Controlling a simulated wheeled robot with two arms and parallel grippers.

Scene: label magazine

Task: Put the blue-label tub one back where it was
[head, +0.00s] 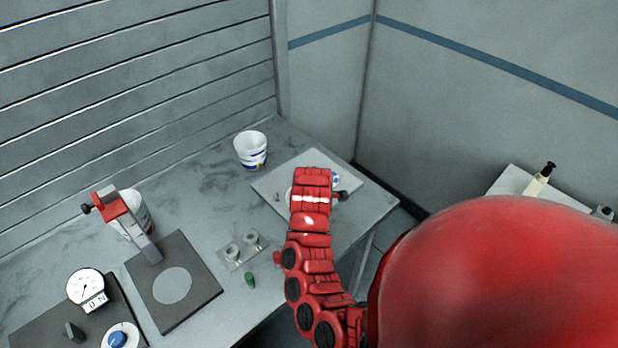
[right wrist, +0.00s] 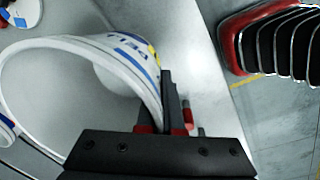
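My right gripper (right wrist: 172,105) looks shut on the wall of a white tub (right wrist: 115,55) with blue lettering, a blue band and a yellow patch. The tub's open mouth faces left in the right wrist view. In the head view the right hand (head: 312,180) hides most of this tub; a blue and white piece (head: 336,178) shows beside it, over the pale board. Another white tub (head: 251,150) with a blue and yellow label stands upright near the back wall, left of the hand. My left gripper is not in view.
A red-topped clamp (head: 115,207) stands before another white tub (head: 143,206). A dark plate (head: 195,308) with a grey disc, a dial (head: 85,286) and a blue knob (head: 117,339) are at left. A bottle (head: 539,180) stands far right.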

